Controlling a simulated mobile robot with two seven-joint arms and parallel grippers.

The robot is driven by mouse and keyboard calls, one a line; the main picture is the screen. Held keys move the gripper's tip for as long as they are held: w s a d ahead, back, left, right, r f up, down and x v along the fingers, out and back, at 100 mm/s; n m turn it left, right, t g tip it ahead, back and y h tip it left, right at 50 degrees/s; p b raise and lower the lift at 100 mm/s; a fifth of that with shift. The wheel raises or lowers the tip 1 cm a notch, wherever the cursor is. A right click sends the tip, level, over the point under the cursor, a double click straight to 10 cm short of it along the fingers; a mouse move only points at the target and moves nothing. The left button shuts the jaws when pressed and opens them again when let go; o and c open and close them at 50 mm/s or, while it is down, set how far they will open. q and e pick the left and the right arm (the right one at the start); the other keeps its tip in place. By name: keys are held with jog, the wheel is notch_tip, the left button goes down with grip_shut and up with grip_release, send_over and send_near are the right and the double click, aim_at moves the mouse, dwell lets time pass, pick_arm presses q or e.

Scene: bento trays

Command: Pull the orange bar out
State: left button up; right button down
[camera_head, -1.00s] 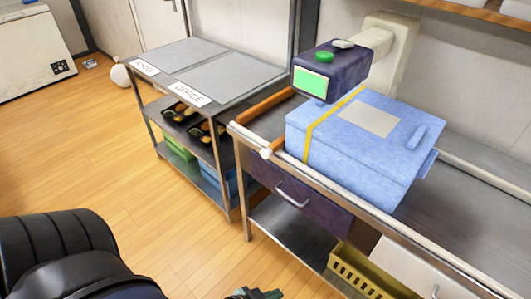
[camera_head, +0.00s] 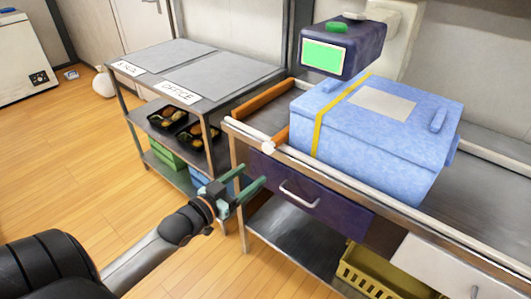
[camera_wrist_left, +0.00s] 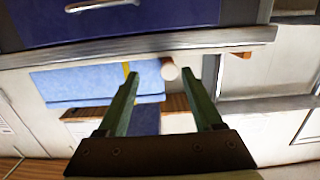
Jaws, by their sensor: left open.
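An orange bar (camera_head: 283,135) shows at the left end of the conveyor, partly hidden by the blue box (camera_head: 375,130). Its near end meets a pale round knob (camera_head: 268,147) at the front rail. A second orange strip (camera_head: 262,101) lies across the conveyor's far left end. My left gripper (camera_head: 251,177) is open and empty, in front of the rail and below the knob. In the left wrist view, the knob (camera_wrist_left: 170,70) appears between the green fingertips, beyond them and apart from them. My right gripper is not in view.
A dark drawer (camera_head: 310,198) with a silver handle sits under the conveyor, right of my left gripper. A metal shelf rack (camera_head: 205,65) with food trays stands to the left. A scanner (camera_head: 340,50) hangs above the blue box. A yellow crate (camera_head: 375,280) sits below.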

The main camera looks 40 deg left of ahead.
aim_at(275, 139)
pick_arm(q)
jog(key=shift+t, duration=0.4)
jog(key=w, duration=0.4)
jog(key=w+r+b, duration=0.1)
jog(key=w, duration=0.4)
jog(key=w+r, duration=0.1)
jog(key=w, duration=0.3)
jog(key=shift+w+a+r, duration=0.2)
jog(key=shift+a, duration=0.05)
grip_shut()
dwell(0.8)
